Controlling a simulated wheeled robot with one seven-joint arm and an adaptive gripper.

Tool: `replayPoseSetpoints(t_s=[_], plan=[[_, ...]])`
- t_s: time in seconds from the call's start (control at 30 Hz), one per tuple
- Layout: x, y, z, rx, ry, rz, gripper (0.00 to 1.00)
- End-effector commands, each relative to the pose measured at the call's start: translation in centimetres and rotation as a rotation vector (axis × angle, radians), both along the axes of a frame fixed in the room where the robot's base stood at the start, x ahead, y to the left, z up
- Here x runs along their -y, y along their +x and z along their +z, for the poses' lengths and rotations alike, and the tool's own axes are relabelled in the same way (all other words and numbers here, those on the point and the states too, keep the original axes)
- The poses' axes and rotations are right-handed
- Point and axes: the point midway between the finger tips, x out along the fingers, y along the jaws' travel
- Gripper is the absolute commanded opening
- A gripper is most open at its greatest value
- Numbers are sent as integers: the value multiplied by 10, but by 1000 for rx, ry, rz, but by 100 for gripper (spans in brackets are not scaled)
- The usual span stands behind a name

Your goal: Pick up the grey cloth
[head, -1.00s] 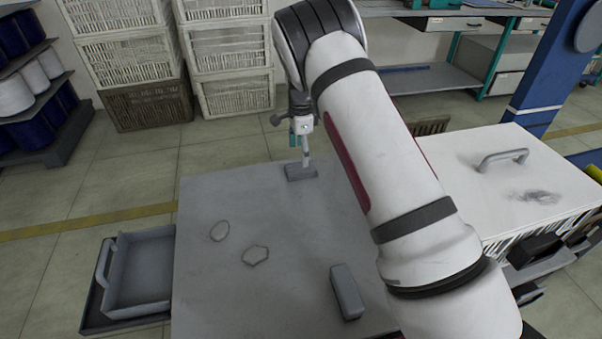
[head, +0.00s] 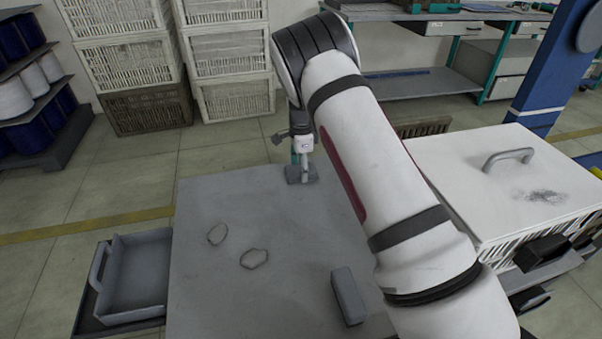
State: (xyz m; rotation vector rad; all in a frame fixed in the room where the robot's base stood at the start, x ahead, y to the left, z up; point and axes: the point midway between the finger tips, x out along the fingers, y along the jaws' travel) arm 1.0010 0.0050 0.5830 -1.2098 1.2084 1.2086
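A small grey piece that looks like the folded grey cloth (head: 293,176) lies at the far edge of the grey table (head: 235,290). My gripper (head: 303,172) points down at it from above, with its tips at or just over its top. The fingers are small and partly merge with the grey piece, so I cannot tell whether they are open or shut on it. The piece appears to rest on the table.
Two thin loops (head: 217,234) (head: 254,259) lie flat on the table. A grey block (head: 347,296) sits near the front right. A grey tray (head: 140,279) is at left, a white lidded crate (head: 500,190) at right. The table's left-middle is mostly clear.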

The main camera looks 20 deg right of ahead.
Motion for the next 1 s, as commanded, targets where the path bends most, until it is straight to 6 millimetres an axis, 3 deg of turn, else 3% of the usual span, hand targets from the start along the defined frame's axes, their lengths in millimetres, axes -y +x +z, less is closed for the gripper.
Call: replayPoseSetpoints(t_s=[0.47,0.77,1.0], plan=[[0,0,3,-1,0,0,29],[0,0,37,1,1,0,29],[6,-38,41,-2,1,-2,29]])
